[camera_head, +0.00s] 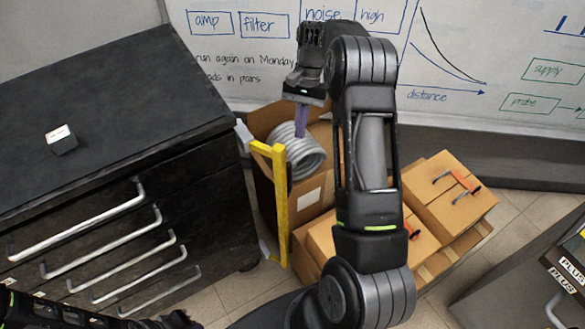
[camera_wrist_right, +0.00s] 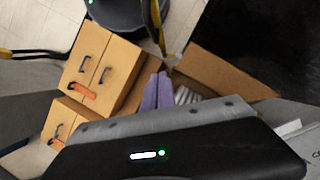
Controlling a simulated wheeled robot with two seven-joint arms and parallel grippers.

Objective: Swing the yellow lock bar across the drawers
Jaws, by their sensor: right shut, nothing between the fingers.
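The yellow lock bar (camera_head: 281,205) stands upright along the right front side of the black drawer cabinet (camera_head: 120,85), clear of the drawer fronts. Its top bends back to a grey bracket (camera_head: 243,135) at the cabinet's corner. Part of the bar also shows at the top of the wrist view (camera_wrist_right: 157,25). The drawers appear shut, with several silver handles (camera_head: 110,245) on the front. My right gripper (camera_head: 300,124) is shut and empty, its purple fingers pointing down just right of the bar's top, over a grey coil. The fingers also show in the wrist view (camera_wrist_right: 157,92). My left gripper is not in view.
The grey coil (camera_head: 302,158) sits in an open cardboard box (camera_head: 265,118) behind the bar. Closed cardboard boxes (camera_head: 440,195) with orange-and-grey tools stand to the right. A small white-topped block (camera_head: 61,139) lies on the cabinet. A whiteboard (camera_head: 460,60) is behind.

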